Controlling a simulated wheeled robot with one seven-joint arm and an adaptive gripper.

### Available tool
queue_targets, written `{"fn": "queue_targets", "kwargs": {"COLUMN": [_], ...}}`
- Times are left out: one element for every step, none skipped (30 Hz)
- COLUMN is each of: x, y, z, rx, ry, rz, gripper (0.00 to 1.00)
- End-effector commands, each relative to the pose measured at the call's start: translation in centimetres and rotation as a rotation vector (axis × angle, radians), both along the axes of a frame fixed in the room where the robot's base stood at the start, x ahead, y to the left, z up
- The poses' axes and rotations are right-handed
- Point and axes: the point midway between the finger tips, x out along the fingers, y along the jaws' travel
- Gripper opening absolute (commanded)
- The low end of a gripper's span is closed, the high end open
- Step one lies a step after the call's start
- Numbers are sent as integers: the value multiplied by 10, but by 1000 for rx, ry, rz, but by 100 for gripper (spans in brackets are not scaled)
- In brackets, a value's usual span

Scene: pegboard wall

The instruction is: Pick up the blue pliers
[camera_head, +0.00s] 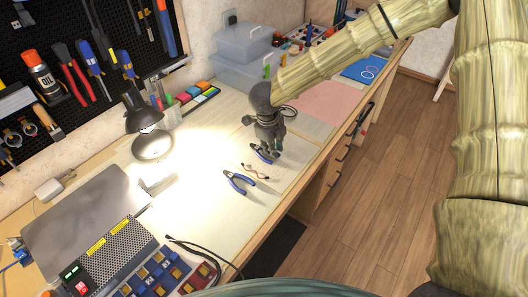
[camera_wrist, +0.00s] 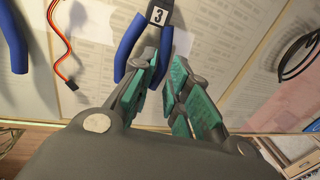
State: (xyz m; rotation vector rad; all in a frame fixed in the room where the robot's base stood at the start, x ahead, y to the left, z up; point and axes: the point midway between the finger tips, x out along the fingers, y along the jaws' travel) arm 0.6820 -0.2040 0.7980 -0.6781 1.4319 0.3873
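Blue-handled pliers (camera_head: 262,154) with a black tag marked "3" lie on the bench below my gripper (camera_head: 274,151). In the wrist view the pliers (camera_wrist: 127,45) show both handles, with the jaws out of the frame at the top. My gripper (camera_wrist: 164,65) has green-padded fingers close together, with the right-hand handle between the fingertips; they look shut on it. The left-hand handle lies outside the fingers. A second pair of blue-handled pliers (camera_head: 238,183) lies nearer on the bench; one handle (camera_wrist: 13,40) shows at the left of the wrist view.
A thin red and black cable (camera_head: 256,172) lies between the two pliers. A black cable loop (camera_head: 288,112) and a pink sheet (camera_head: 325,104) are behind my gripper. A lamp (camera_head: 146,128) and closed laptop (camera_head: 85,215) stand left. The bench edge is right.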

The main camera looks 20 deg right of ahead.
Motion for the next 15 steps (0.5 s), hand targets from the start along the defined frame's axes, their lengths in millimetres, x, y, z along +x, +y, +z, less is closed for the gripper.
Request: {"fn": "queue_targets", "kwargs": {"x": [0,0,1,1,1,1,1,1,1,1,1,1,1,1,1], "y": [-1,-1,-1,-1,-1,-1,-1,-1,-1,-1,-1,-1,-1,-1,-1], "z": [-4,-6,-7,-7,-7,-7,-7,-7,-7,-7,-7,-7,-7,-7,-7], "rx": [0,0,-1,-1,0,0,0,0,0,0,0,0,0,0,0], "ry": [1,1,1,1,0,0,0,0,0,0,0,0,0,0,0], "rz": [0,0,0,1,1,1,1,1,1,1,1,1,1,1,1], "gripper": [17,17,17,17,17,17,17,17,15,10,4,0,0,0,0]}}
